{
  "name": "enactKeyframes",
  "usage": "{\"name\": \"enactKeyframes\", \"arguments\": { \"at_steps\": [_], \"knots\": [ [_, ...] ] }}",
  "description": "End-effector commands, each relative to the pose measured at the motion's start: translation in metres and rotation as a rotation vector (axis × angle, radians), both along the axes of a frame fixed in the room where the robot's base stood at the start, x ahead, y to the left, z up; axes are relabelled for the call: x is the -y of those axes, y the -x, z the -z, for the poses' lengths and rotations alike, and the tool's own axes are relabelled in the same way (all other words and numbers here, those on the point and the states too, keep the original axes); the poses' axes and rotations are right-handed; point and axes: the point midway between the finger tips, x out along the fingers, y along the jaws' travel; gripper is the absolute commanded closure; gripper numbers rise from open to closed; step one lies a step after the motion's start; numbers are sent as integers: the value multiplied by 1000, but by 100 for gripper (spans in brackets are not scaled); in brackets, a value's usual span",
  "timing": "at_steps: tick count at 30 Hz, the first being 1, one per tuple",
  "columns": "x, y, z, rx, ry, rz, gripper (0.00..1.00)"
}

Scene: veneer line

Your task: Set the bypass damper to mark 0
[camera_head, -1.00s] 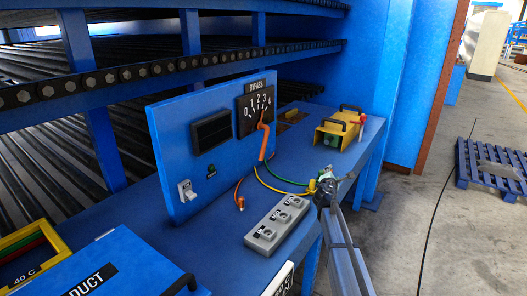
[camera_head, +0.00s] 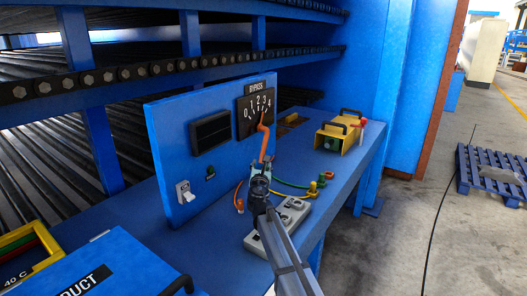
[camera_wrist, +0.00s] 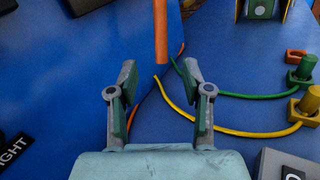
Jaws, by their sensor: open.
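The bypass dial (camera_head: 254,120) is a black plate numbered 0 to 4 on the upright blue panel (camera_head: 165,150). Its orange lever (camera_head: 264,142) bends downward from the dial; its upper end lies near marks 2 and 3, exact reading unclear. My gripper (camera_head: 261,168) is in front of the panel at the lever's lower end and hides part of it. In the wrist view, my gripper (camera_wrist: 160,85) is open and empty. The orange lever (camera_wrist: 160,32) stands just beyond the fingertips, roughly centred between them, not visibly touched.
Green (camera_wrist: 250,96) and yellow (camera_wrist: 240,132) cables run beside the fingers to plugs at right. A grey switch box (camera_head: 294,212) sits partly behind my arm. A yellow box (camera_head: 335,137) stands farther back; a white toggle switch (camera_head: 186,191) is on the panel.

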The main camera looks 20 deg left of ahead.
Motion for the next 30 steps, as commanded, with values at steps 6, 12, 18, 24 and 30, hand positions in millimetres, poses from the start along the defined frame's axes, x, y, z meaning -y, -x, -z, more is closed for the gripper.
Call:
{"name": "enactKeyframes", "arguments": {
  "at_steps": [6,12,18,24,30],
  "knots": [
    [-10,-45,-1,0,-1,1,50],
    [-19,-84,-1,-2,-2,1,50],
    [-26,-120,0,-2,-1,2,50],
    [-31,-140,0,-1,-2,0,50],
    [-31,-143,0,0,-2,0,50]
  ]
}}
